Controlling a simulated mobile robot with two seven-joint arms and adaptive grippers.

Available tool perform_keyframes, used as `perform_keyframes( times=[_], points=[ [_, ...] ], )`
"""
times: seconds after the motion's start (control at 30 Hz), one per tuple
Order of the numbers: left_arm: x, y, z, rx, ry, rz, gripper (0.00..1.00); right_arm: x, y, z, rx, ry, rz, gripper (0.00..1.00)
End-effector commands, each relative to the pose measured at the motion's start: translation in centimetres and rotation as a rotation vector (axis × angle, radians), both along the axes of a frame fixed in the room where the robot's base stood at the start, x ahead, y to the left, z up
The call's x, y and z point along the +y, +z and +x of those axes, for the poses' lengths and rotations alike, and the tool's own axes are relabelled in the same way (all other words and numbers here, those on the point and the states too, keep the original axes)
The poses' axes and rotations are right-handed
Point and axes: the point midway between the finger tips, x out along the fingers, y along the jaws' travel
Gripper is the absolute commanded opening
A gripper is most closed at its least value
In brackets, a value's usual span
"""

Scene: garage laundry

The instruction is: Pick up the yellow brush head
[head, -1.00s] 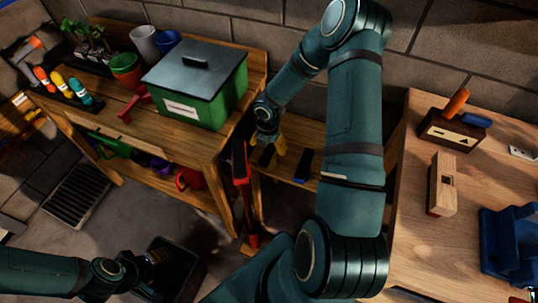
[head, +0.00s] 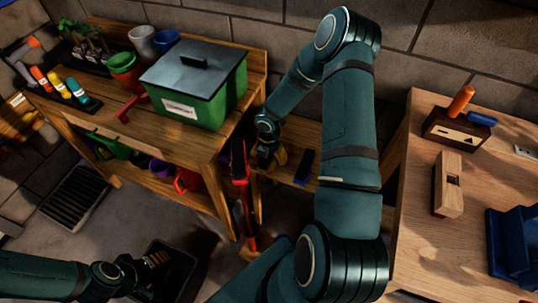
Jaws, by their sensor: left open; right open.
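The yellow brush head (head: 281,157) shows as a small yellow patch on the low wooden bench at the back, largely hidden by my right gripper. My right gripper (head: 268,163) is open and pointed down at it, with dark fingers low beside the yellow part. Whether they touch it cannot be told. A blue block-like piece (head: 304,167), perhaps another brush head, lies just to the right on the same bench. My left gripper (head: 154,259) is open and empty at the lower left, over a dark crate (head: 186,263) on the floor.
A red upright tool (head: 240,175) stands close left of my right gripper. The left workbench holds a green bin with a grey lid (head: 190,85), pots and bottles. The right table (head: 415,190) carries a wooden block (head: 447,185) and blue parts.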

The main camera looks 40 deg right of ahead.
Motion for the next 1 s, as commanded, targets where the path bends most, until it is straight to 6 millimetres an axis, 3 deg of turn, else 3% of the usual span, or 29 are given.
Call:
perform_keyframes(
  times=[0.43,0.63,1.0],
  points=[
    [0.00,-0.11,-0.01,0.000,0.000,0.000,0.59,0.01,-0.24,0.02,0.000,0.000,0.000,0.79],
    [0.00,-0.11,-0.01,0.000,0.000,0.000,0.59,0.01,-0.24,0.02,0.000,0.000,0.000,0.09],
    [0.00,-0.12,-0.01,0.000,0.000,0.000,0.59,0.09,-0.32,-0.06,0.001,0.001,0.002,0.07]
  ],
)
